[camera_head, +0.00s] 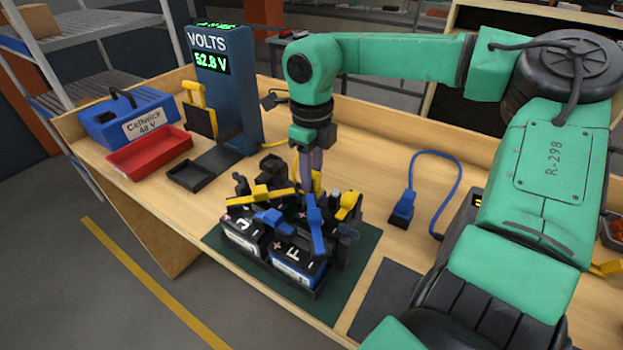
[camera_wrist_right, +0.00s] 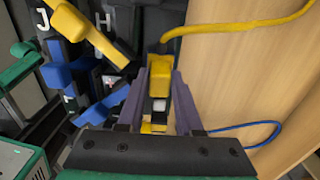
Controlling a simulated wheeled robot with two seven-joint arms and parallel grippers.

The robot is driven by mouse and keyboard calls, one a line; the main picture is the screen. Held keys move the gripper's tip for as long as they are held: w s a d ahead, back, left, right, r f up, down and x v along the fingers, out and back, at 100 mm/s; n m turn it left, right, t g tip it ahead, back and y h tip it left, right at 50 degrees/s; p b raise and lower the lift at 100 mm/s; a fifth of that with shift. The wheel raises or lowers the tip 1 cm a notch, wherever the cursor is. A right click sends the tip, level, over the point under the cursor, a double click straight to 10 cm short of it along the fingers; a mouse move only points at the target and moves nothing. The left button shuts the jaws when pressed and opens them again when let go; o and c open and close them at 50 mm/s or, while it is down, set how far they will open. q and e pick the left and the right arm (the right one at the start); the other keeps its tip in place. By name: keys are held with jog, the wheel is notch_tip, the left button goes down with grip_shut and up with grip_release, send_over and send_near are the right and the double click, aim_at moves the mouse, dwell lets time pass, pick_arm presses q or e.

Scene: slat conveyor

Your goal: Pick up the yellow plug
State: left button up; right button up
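The battery pack (camera_head: 290,262) holds several black modules with yellow and blue plugs on top and stands on a dark green mat (camera_head: 352,284). My right gripper (camera_head: 311,185) points down at the pack's back side. In the right wrist view, its two purple fingers (camera_wrist_right: 160,80) stand on either side of a yellow plug (camera_wrist_right: 159,76) with a yellow cable (camera_wrist_right: 240,27). The fingers are apart, with the plug filling most of the gap. Whether they press on it cannot be told. In the head view the fingers partly hide this plug.
A blue voltage post (camera_head: 228,95) reading 52.8 V, a red tray (camera_head: 148,152) and a blue Cellwick case (camera_head: 128,118) stand at the left. A loose blue plug (camera_head: 402,208) on a blue cable lies right of the pack. Bare bench lies between pack and cable.

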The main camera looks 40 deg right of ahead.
grip_shut()
jog(key=shift+r, duration=0.15)
